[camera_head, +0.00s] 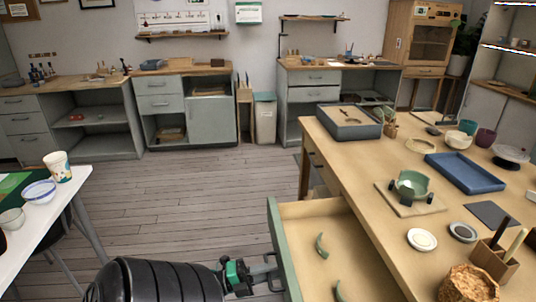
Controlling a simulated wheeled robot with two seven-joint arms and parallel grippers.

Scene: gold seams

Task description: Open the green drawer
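The green drawer (282,250) stands pulled out from the left side of the wooden worktable. Its front is green and its inside is pale wood. Two curved green pieces lie in it, one further back (321,246) and one nearer (338,291), cut off at the bottom edge. My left gripper (272,272) is at the outer face of the drawer front, with my dark arm coming in from the bottom left. The fingertips are small and partly merge with the drawer front, so I cannot tell whether they close on a handle. My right gripper is out of view.
The worktable (385,200) holds a grey tray (349,121), a blue tray (464,172), a green broken bowl (411,185) and several small dishes. A white table (62,204) with a cup and bowls stands at left. Bare plank floor (200,190) lies between.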

